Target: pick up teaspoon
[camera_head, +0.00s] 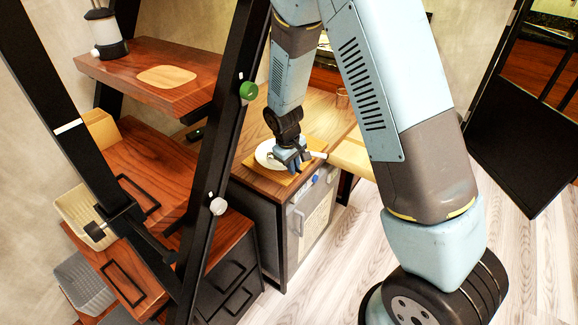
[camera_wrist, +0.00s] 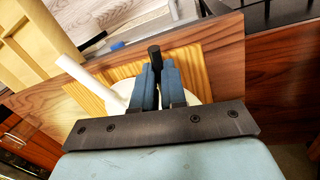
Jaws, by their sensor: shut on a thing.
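My gripper (camera_wrist: 155,66) has its two blue fingers close together on a slim dark handle (camera_wrist: 154,50), which sticks out past the fingertips. I take this to be the teaspoon; its bowl is hidden. In the head view my gripper (camera_head: 294,162) is low over a white plate (camera_head: 263,154) on the wooden counter. The plate also shows behind the fingers in the wrist view (camera_wrist: 122,88). I cannot tell whether the teaspoon touches the plate.
A white handle-like object (camera_wrist: 78,66) lies beside the fingers. A striped wooden mat (camera_wrist: 215,58) lies under the plate. The counter edge is close by. A black ladder-like frame (camera_head: 222,130) and wooden shelves (camera_head: 150,75) stand left. Pale floor (camera_head: 345,225) is open to the right.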

